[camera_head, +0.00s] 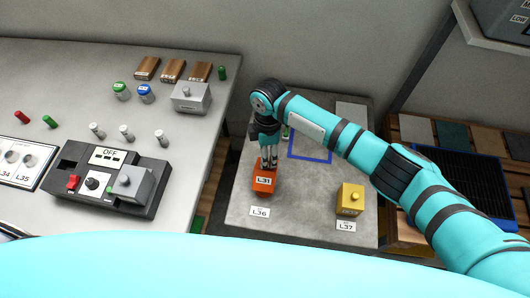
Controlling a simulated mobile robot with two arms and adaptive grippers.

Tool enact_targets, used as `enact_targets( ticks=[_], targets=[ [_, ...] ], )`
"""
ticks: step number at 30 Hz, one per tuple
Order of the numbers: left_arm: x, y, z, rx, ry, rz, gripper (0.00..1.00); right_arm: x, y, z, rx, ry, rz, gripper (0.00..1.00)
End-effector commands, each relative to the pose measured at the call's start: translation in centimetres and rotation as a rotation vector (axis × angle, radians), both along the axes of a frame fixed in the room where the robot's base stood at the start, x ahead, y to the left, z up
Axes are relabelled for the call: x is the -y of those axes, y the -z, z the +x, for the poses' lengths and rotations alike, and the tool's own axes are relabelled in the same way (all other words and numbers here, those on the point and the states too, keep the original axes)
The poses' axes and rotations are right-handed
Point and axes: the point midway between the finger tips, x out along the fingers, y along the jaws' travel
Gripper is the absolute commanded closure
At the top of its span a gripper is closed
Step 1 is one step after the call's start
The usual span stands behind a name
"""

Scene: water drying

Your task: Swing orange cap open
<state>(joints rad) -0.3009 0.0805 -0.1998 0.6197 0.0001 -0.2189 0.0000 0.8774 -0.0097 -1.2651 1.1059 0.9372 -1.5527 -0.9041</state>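The orange cap (263,182), marked L31, is on the grey table (308,213) behind the label L36. My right gripper (268,165) points down at its far top edge, with the fingers close together there. I cannot tell whether the fingers touch the cap or hold part of it. What lies under the cap is hidden. My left gripper is not in view.
A yellow block with a knob (350,200) stands to the right, behind the label L37 (346,226). A blue square outline (310,158) lies behind, partly under my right arm. A white bench (60,75) with a control box (108,183) and vials is at left.

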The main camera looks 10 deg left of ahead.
Motion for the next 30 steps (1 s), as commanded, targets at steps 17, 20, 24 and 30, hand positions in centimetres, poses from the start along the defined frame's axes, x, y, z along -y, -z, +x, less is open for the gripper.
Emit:
enact_targets(
  ticks=[17,20,24,30],
  targets=[
    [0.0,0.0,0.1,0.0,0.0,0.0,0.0,0.0,-9.5,1.1,0.005,0.0,-0.005,0.57],
    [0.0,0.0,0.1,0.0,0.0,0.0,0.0,-0.1,-10.9,1.2,0.004,0.0,-0.003,0.57],
    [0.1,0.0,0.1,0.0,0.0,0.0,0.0,-0.1,-11.8,1.3,0.003,-0.001,-0.002,0.57],
    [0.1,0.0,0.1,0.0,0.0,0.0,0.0,-0.1,-12.0,1.3,0.003,-0.001,-0.002,0.57]
  ],
)
